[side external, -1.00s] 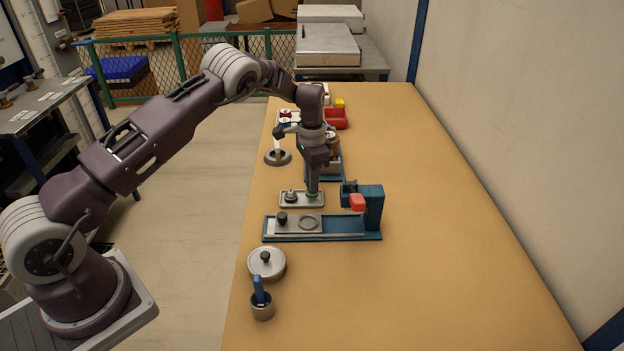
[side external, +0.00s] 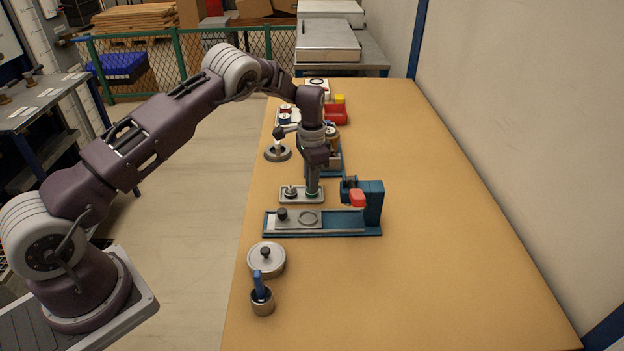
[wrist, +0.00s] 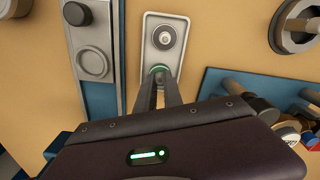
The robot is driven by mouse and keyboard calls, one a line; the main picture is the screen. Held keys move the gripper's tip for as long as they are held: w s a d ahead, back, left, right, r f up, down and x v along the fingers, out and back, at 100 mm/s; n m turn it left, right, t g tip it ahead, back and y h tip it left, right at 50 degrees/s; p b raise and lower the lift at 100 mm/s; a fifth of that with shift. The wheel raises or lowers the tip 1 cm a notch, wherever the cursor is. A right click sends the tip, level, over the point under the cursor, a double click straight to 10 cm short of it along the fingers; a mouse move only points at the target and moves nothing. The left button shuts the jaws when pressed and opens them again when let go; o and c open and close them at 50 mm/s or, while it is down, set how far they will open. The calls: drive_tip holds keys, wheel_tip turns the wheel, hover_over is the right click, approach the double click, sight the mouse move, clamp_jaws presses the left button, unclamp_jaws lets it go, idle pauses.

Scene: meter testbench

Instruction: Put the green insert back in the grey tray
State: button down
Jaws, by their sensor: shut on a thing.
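The green insert (wrist: 159,70) shows as a small green ring at my gripper's fingertips in the wrist view; it also shows as a thin green edge in the side view (side external: 312,194). The grey tray (side external: 300,200) is a small rounded plate, also in the wrist view (wrist: 148,38). Its other place holds a grey round insert with a knob (wrist: 163,37). My gripper (wrist: 160,76) points down and is shut on the green insert, at the tray's right-hand place in the side view. The fingers hide part of the insert; whether it is fully seated I cannot tell.
A blue fixture with a grey slide plate (side external: 335,223) and a red-tipped clamp (side external: 357,198) stands in front of the tray. A lidded pan (side external: 266,259) and a cup with a blue handle (side external: 262,300) are nearer. The table's right side is clear.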

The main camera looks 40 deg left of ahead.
drive_tip(key=c, duration=1.1)
unclamp_jaws()
drive_tip(key=shift+c, duration=0.2)
drive_tip(key=shift+r, duration=3.5)
